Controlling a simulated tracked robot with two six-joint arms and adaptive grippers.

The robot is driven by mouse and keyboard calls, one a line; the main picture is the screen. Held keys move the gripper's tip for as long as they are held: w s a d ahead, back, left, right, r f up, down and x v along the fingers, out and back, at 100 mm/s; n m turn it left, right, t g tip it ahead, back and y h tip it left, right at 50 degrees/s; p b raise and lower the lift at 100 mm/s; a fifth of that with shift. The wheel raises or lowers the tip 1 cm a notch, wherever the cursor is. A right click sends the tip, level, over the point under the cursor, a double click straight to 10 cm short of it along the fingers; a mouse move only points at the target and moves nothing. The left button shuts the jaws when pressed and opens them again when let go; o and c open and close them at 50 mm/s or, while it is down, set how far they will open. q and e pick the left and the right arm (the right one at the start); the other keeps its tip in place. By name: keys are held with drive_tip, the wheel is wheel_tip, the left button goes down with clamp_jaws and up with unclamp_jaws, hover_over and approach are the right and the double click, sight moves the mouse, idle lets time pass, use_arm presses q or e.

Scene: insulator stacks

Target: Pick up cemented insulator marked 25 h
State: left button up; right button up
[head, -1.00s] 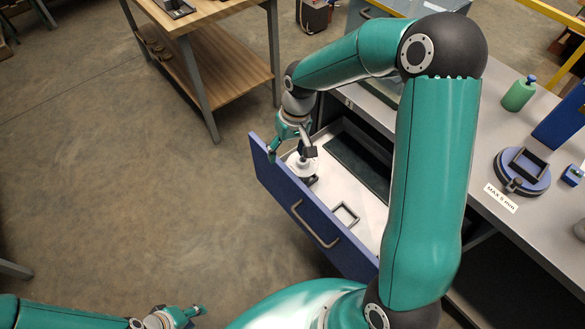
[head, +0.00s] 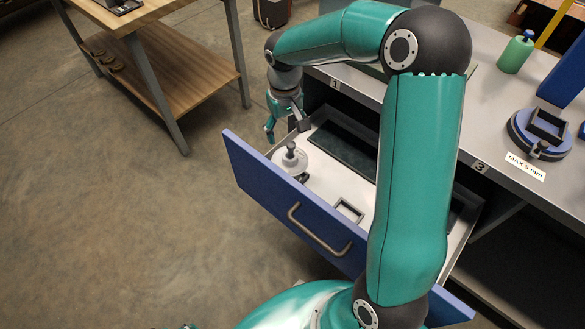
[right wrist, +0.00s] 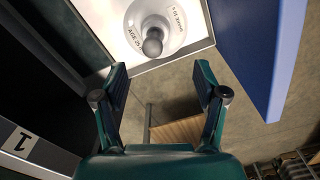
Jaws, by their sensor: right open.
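A pale round insulator (head: 290,159) with a grey pin on top stands in the far left corner of the open drawer (head: 318,188). In the right wrist view, the insulator (right wrist: 154,28) lies beyond the fingers at the top edge, partly cut off. Its rim lettering seems to read "AGE 25"; the rest is unclear. My right gripper (head: 287,127) is open and empty near the drawer's far left corner, behind the insulator and apart from it. Its open fingers (right wrist: 160,78) show in the wrist view. Only a sliver of my left gripper shows at the bottom edge.
The drawer's blue front (head: 290,205) stands beside the insulator. A small square frame (head: 348,211) and a dark tray (head: 345,150) are also in the drawer. The grey bench top (head: 485,125) overhangs at right. A wooden table (head: 165,85) stands at the back left.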

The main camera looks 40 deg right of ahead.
sight(289, 150)
wheel_tip(289, 150, down, 3)
drive_tip(key=shift+r, duration=0.1)
drive_tip(key=f, duration=0.3)
drive_tip(key=f+b, duration=0.1)
drive_tip(key=shift+s+d+f, duration=0.2)
drive_tip(key=shift+s+f, duration=0.15)
drive_tip(key=shift+s, duration=0.05)
drive_tip(key=shift+f, duration=0.35)
clamp_jaws()
drive_tip(key=shift+w+r, duration=0.1)
